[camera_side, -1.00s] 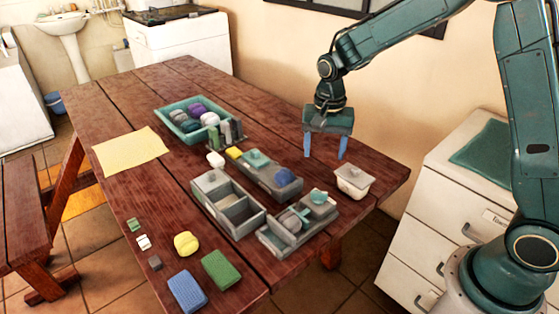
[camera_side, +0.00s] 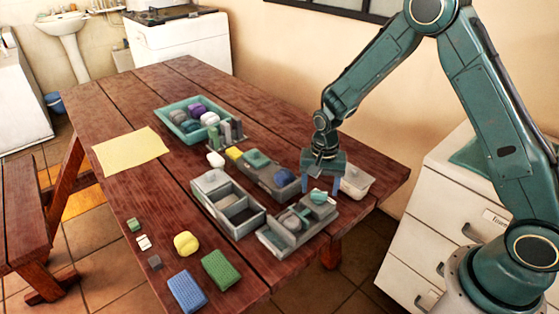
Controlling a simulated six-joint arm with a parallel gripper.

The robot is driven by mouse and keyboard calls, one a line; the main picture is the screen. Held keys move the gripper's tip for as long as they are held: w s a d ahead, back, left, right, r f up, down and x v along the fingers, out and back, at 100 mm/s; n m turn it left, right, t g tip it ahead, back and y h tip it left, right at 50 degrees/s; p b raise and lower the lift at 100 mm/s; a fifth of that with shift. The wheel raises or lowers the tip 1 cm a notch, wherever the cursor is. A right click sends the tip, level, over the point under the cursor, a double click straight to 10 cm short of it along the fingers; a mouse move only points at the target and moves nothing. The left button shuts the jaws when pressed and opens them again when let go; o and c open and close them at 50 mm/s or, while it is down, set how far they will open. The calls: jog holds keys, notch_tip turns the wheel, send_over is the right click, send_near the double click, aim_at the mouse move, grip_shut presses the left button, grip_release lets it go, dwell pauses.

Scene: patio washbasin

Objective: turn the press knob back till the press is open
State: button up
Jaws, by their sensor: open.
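The press (camera_side: 272,240) is a grey block-like device near the right front edge of the table. A rounded grey piece sits in its middle, with a teal bar beside it. A small teal knob (camera_side: 319,197) is at its right end. My gripper (camera_side: 320,189) points down over that knob, with its two blue fingers open, one on each side of it in the picture. I cannot tell whether the fingers touch the knob. The gripper hides part of the area behind the press.
A lidded white box (camera_side: 356,182) stands close right of my gripper. A teal tray (camera_side: 168,124) is farther back. Sponges, including a green one (camera_side: 221,270), lie at the front.

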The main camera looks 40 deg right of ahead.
jog(key=shift+f, duration=0.65)
jog(key=c, duration=1)
